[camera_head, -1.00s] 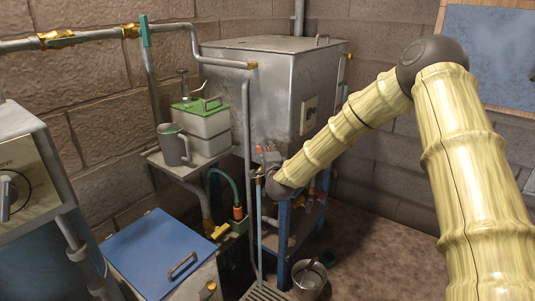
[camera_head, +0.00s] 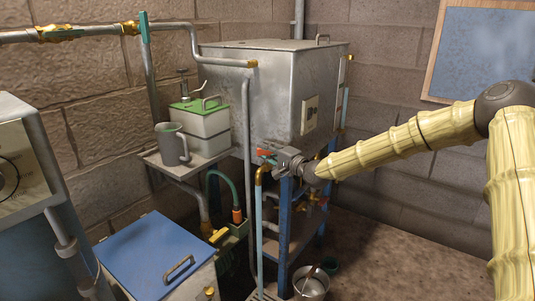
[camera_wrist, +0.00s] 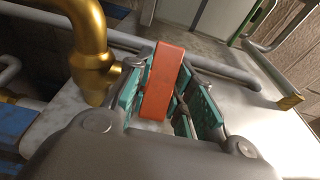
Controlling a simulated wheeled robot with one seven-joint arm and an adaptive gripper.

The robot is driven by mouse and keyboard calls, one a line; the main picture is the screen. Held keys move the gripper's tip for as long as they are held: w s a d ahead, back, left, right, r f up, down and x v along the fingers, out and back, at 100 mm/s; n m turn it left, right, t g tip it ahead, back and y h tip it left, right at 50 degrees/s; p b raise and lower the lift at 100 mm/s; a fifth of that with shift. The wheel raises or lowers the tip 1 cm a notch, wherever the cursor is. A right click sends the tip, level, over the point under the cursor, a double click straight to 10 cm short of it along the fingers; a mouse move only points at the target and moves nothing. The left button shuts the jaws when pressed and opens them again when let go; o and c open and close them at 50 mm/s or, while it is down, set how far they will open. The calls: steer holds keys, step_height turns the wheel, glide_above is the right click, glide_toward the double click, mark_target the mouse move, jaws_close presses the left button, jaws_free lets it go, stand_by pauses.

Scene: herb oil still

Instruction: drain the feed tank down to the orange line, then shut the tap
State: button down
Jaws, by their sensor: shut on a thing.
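The feed tank (camera_head: 245,90) is a big grey metal box with a flat lid, on a blue stand. A narrow upright gauge (camera_head: 345,100) shows at its right edge; I cannot make out a level or an orange line. The tap has a bent brass spout (camera_head: 260,173), also large in the wrist view (camera_wrist: 88,35), and a red-orange lever (camera_wrist: 160,82). A pale blue stream (camera_head: 260,230) falls from the spout. My gripper (camera_head: 273,157) is at the tap; in the wrist view its green pads (camera_wrist: 158,88) are shut on the lever.
A floor grate (camera_head: 262,296) lies below the stream, with a metal bucket (camera_head: 311,288) to its right. A blue-lidded box (camera_head: 150,255) stands at the front left. A grey jug (camera_head: 171,145) and a green-lidded container (camera_head: 205,127) stand on a shelf. Floor at right is clear.

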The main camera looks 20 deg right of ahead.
steer(key=shift+d+r+n+g+y+p, duration=0.1)
steer(key=shift+n+g+y+p, duration=0.8)
steer(key=shift+y, duration=0.5)
steer(key=shift+n+g+y+p, duration=0.5)
steer(key=shift+n+y+p, duration=0.2)
steer(key=shift+p, duration=0.15)
steer(key=c, duration=1.2)
jaws_free()
steer(key=shift+c, duration=0.2)
steer(key=v, duration=1.2)
steer(key=shift+w, duration=0.1)
stand_by(2.7)
